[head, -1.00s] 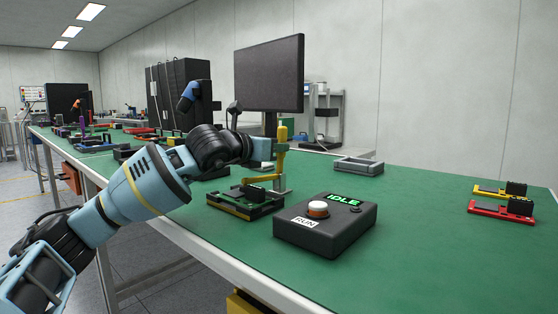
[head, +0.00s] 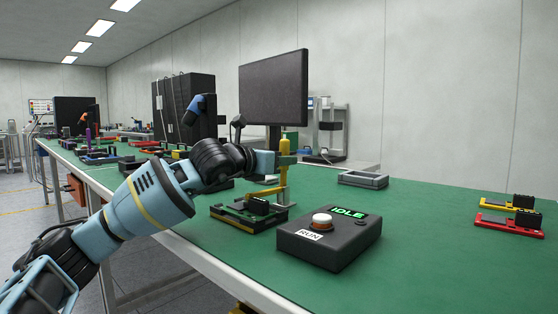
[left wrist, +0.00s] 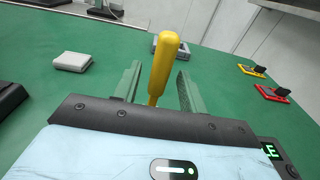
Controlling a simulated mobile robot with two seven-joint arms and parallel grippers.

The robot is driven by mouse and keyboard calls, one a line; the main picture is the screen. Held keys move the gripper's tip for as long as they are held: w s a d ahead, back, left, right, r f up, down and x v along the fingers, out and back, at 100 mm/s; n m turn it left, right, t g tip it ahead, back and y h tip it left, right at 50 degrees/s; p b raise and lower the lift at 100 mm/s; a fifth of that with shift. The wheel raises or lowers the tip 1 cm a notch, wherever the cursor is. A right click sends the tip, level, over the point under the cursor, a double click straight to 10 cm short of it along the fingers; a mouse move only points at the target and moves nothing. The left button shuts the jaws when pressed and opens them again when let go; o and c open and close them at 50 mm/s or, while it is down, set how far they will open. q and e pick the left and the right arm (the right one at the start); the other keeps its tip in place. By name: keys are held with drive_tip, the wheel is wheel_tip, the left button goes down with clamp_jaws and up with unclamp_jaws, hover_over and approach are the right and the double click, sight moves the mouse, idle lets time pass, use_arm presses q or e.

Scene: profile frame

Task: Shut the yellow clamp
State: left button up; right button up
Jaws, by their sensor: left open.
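In the left wrist view the yellow handle (left wrist: 164,68) rises between the two open fingers (left wrist: 156,88), with a gap visible on each side. Whether the clamp's tip touches the board cannot be told. My right gripper is not in view.
A black control box (head: 328,240) with a RUN button and a green IDLE display stands right of the fixture. A monitor (head: 273,88) stands behind the clamp. A grey tray (head: 363,179) lies further back. Yellow and red fixtures (head: 508,223) lie at the right. The table between is clear.

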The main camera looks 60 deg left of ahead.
sight(256, 193)
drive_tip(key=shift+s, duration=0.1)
use_arm(q)
drive_tip(key=shift+s+f+b, duration=0.15)
drive_tip(key=shift+b, duration=0.15)
drive_tip(key=shift+s+f+b, duration=0.1)
drive_tip(key=shift+s+b, duration=0.15)
drive_tip(key=shift+b, duration=0.3)
drive_tip(key=shift+b+v, duration=0.85)
drive_tip(key=shift+b, duration=0.3)
drive_tip(key=v, duration=0.4)
drive_tip(key=shift+d+r, duration=0.1)
drive_tip(key=shift+r, duration=0.2)
drive_tip(key=shift+s+d, duration=0.15)
drive_tip(key=shift+s, duration=0.5)
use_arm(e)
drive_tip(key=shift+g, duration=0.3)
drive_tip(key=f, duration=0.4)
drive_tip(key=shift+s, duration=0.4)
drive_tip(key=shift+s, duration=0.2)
